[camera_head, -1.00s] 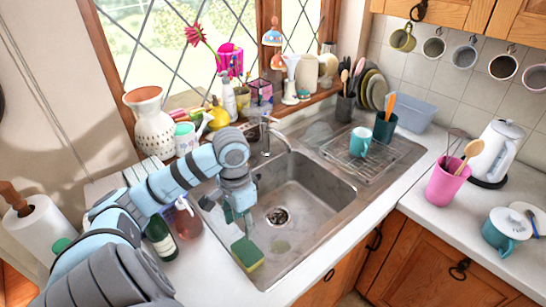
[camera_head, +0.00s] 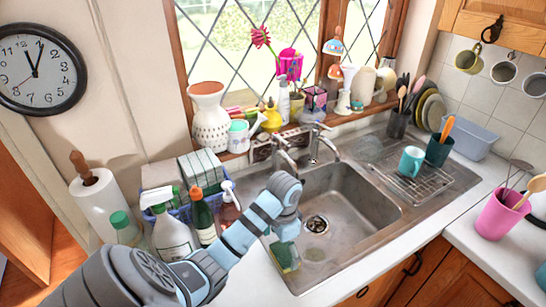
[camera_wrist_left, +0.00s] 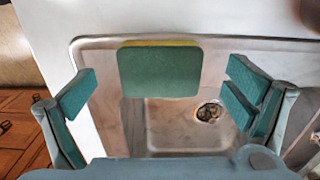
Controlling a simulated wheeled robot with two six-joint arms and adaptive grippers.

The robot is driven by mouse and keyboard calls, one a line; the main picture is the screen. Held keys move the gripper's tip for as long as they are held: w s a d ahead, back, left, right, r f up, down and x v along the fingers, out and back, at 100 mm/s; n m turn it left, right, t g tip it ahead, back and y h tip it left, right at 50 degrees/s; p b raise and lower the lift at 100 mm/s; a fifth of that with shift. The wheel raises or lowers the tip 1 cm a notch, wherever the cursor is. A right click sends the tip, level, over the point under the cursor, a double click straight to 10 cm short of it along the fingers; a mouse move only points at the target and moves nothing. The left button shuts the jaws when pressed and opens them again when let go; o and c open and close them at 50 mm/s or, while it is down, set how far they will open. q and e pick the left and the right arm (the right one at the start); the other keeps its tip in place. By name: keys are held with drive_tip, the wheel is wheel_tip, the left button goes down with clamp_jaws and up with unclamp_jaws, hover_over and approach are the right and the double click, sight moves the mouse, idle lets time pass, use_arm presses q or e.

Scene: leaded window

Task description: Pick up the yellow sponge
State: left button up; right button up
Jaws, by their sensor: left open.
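The yellow sponge (camera_wrist_left: 160,72) has a dark green scouring side that faces the wrist camera, with a thin yellow edge along its top. It sits at the sink's rim between the two finger pads, with a gap on each side. My left gripper (camera_wrist_left: 162,92) is open around it and holds nothing. In the head view the gripper (camera_head: 284,236) points down over the sink's front left corner, and the sponge (camera_head: 286,262) is partly hidden under it. My right gripper is in neither view.
The steel sink (camera_head: 345,205) is empty beside the gripper. A spray bottle (camera_head: 172,235), a green bottle (camera_head: 203,217) and a soap bottle (camera_head: 229,205) stand close to my left arm. The faucet (camera_head: 313,145) rises behind. A teal mug (camera_head: 411,161) is on the drying rack.

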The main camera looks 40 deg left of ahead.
sight(282, 254)
use_arm(q)
wheel_tip(282, 254, down, 3)
drive_tip(key=shift+s+r, duration=0.1)
drive_tip(key=shift+s, duration=0.05)
drive_tip(key=shift+f, duration=0.35)
drive_tip(key=shift+w, duration=0.2)
drive_tip(key=shift+c, duration=0.4)
drive_tip(key=c, duration=0.7)
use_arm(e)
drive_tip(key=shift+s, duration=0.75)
